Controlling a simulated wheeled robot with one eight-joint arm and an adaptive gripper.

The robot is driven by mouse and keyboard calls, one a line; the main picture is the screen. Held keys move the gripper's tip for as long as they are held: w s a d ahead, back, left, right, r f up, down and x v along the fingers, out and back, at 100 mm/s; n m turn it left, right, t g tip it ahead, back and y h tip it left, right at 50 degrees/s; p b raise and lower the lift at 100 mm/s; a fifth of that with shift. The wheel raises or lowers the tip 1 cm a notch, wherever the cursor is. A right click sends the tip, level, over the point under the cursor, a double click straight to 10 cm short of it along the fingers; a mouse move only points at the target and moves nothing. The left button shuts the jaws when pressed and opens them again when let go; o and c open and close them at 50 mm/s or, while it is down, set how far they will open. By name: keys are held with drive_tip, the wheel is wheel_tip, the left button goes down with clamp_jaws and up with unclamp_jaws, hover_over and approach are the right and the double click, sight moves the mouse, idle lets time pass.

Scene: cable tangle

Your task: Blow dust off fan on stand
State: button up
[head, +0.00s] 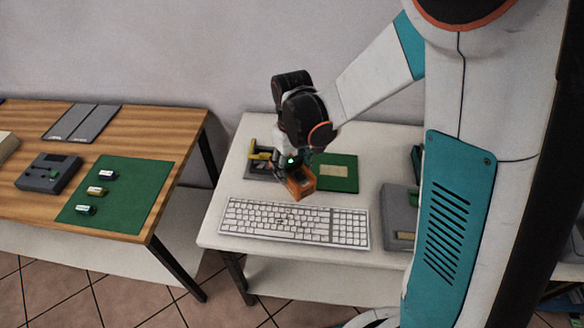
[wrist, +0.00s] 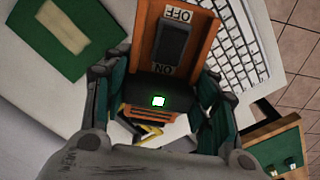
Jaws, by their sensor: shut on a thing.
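My gripper (head: 294,170) is shut on an orange device (head: 300,186) and holds it over the white table, behind the keyboard. In the wrist view the orange device (wrist: 201,40) shows a black rocker switch marked OFF and ON. A small green-lit spot shows below the switch. My gripper's fingers (wrist: 158,98) stand on either side of the device. I cannot make out a fan on a stand in either view. A yellow and dark item (head: 262,155) lies left of my gripper, partly hidden; it also shows below the device in the wrist view (wrist: 150,132).
A white keyboard (head: 295,222) lies along the white table's front. A green board with a beige patch (head: 335,171) lies behind it. A grey box (head: 399,217) is at right. A wooden table (head: 150,138) at left bears a green mat (head: 121,212) with several small blocks.

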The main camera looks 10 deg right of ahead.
drive_tip(key=shift+r+p, duration=1.35)
drive_tip(key=shift+r, duration=1.05)
drive_tip(key=w+d+f+m+b, duration=0.1)
drive_tip(key=d+f+m, duration=0.3)
drive_tip(key=d+f, duration=0.2)
drive_tip(key=shift+w+d+f+b, duration=0.25)
drive_tip(key=shift+d+f+b, duration=0.05)
drive_tip(key=shift+d, duration=0.4)
